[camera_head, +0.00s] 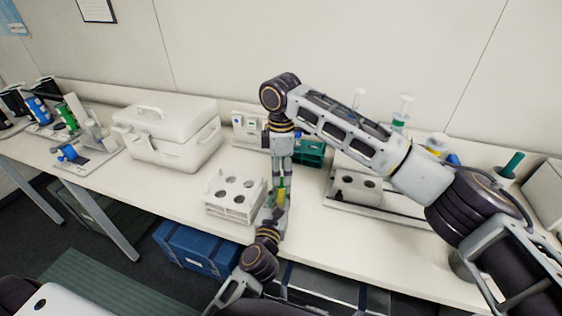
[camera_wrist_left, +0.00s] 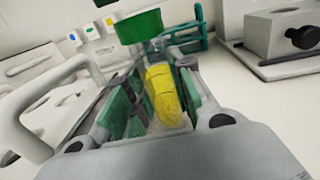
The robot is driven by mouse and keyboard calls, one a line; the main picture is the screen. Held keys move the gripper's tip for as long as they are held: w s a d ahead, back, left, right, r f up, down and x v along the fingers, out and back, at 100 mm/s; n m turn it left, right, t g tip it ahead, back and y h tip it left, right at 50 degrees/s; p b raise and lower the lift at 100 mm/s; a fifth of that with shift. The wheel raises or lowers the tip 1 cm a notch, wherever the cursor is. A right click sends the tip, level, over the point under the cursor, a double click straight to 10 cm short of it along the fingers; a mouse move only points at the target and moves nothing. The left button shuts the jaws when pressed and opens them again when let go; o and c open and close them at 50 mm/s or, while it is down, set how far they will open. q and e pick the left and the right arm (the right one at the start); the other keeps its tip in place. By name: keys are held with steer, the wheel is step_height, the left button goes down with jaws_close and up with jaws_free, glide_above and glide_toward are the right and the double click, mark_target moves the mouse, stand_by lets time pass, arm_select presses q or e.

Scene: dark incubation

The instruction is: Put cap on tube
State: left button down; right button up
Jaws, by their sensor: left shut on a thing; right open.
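My left gripper (camera_head: 275,203) is shut on the tube (camera_head: 281,190), which has yellow contents and is held above the table front. In the left wrist view the yellow tube (camera_wrist_left: 163,95) sits between the green-padded fingers (camera_wrist_left: 152,105). A green cap-like piece (camera_wrist_left: 139,27) shows above the tube in that view; I cannot tell whether it touches the tube. My right gripper (camera_head: 281,165) reaches down from above, is open, and is just over the tube's top. Its fingertips are small and partly hidden in the head view.
A white rack with holes (camera_head: 233,196) stands just left of the grippers. A green rack (camera_head: 308,152) is behind them, and a grey block with holes (camera_head: 356,188) is on the right. A white cooler box (camera_head: 170,132) stands further left. The table front at right is clear.

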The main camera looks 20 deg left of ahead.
steer(key=shift+f, duration=1.5)
jaws_close()
steer(key=shift+m, duration=0.3)
steer(key=m, duration=0.8)
steer(key=shift+o, duration=0.6)
jaws_free()
